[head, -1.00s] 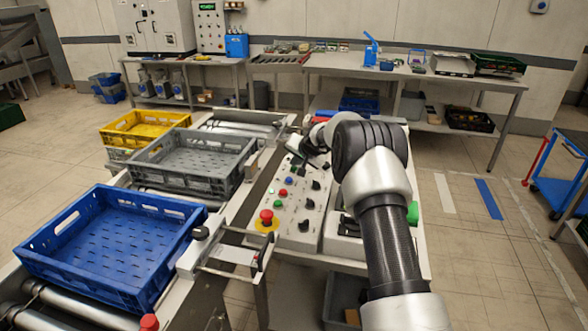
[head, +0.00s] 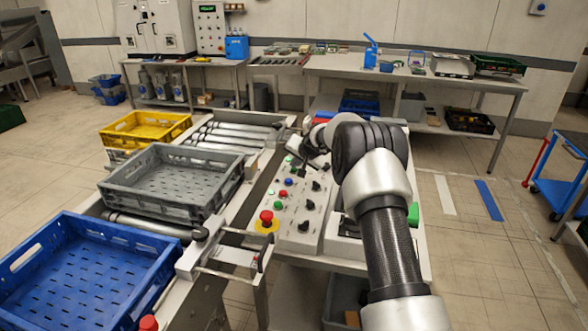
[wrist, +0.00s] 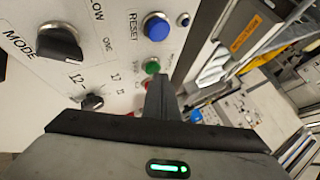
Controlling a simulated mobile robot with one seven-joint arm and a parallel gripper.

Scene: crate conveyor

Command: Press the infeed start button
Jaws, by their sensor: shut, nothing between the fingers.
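The control panel (head: 296,215) stands beside the conveyor, with a green button (head: 279,206), a red and a blue button and several black knobs. My gripper (head: 302,166) is over its far end, partly hidden by my arm. In the wrist view my shut, empty fingers (wrist: 160,96) point at the panel close to a green button (wrist: 152,66); I cannot tell whether they touch it. A blue button (wrist: 157,27) labelled RESET sits beside that green one. A red button is partly hidden by the fingers. I cannot read an infeed start label.
A red emergency stop (head: 266,217) on a yellow base is at the panel's near left. A blue crate (head: 150,243), a grey crate (head: 190,211) and a yellow crate (head: 180,130) are on the left, with bare rollers (head: 228,140) beyond the grey crate. A workbench (head: 420,76) stands behind.

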